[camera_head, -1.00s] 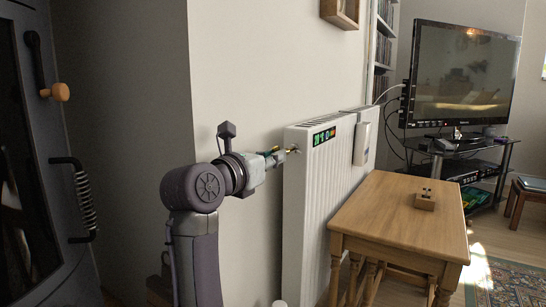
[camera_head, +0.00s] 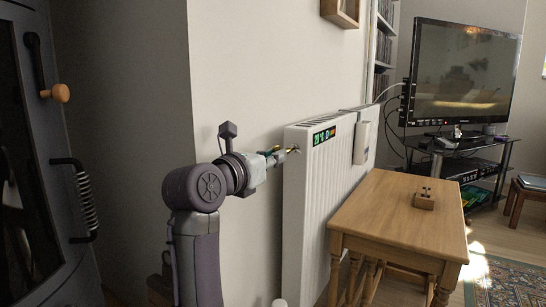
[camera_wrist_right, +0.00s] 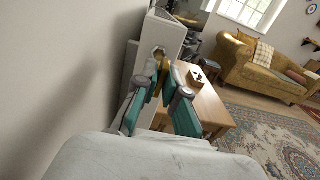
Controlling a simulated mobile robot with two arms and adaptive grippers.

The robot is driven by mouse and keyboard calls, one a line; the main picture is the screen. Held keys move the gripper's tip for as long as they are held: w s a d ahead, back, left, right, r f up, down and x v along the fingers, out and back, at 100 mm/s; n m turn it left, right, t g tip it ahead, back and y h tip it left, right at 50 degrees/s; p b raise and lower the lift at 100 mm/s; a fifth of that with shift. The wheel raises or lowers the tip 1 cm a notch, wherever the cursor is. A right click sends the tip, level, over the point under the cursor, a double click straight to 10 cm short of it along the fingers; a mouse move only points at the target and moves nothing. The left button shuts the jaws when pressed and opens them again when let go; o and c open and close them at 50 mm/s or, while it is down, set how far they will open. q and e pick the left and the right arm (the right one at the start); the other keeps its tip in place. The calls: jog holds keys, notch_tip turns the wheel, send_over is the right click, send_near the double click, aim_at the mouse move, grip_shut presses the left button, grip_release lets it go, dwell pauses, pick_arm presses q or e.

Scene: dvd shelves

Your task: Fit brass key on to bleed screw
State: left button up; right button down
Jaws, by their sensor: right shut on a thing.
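The white radiator (camera_head: 310,210) stands against the wall; its near end faces my right arm. My right gripper (camera_head: 282,154) is at the upper part of that end, shut on the small brass key. In the right wrist view the brass key (camera_wrist_right: 156,86) shows between the teal fingers of the gripper (camera_wrist_right: 161,76) and points toward the radiator end. The bleed screw fitting (camera_wrist_right: 158,51) shows just beyond the fingertips. Key tip and screw are very close; whether they touch or are engaged I cannot tell. My left gripper is not in view.
A wooden table (camera_head: 395,215) with a small wooden block (camera_head: 424,199) on it stands right of the radiator. A wall (camera_head: 250,80) runs close behind my right arm. A dark stove (camera_head: 45,200) is at the left. A television (camera_head: 465,75) stands far right.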

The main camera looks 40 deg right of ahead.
aim_at(279, 147)
jog(key=shift+p+x, duration=0.4)
jog(key=shift+x, duration=0.55)
jog(key=c, duration=1.2)
grip_release()
notch_tip(279, 147, up, 10)
